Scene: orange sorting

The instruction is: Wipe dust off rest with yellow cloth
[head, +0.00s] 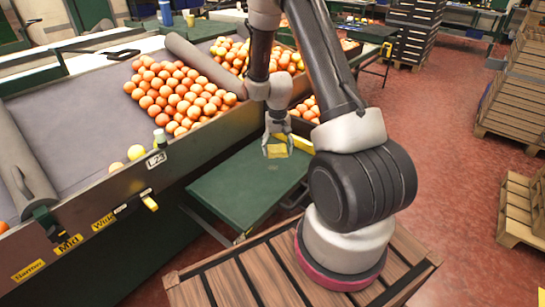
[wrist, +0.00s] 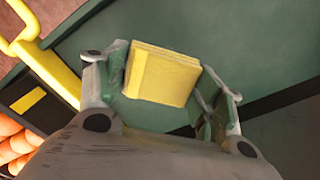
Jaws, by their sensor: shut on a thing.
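My gripper (head: 276,136) is shut on the yellow cloth (head: 277,151), a folded square pad. In the wrist view, the cloth (wrist: 162,75) sits between the two fingers of my gripper (wrist: 168,92). The flat green panel (head: 245,187), which looks like the rest, lies beside the sorting machine, below and in front of the gripper. Green surface (wrist: 200,30) also fills much of the wrist view behind the cloth. I cannot tell whether the cloth touches it. No dust can be made out at this size.
Many oranges (head: 178,95) lie on the sloped sorting table (head: 75,120) at left. A yellow rail (wrist: 45,70) runs beside the green surface in the wrist view. Wooden pallets (head: 515,100) stand at right, with open red floor between.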

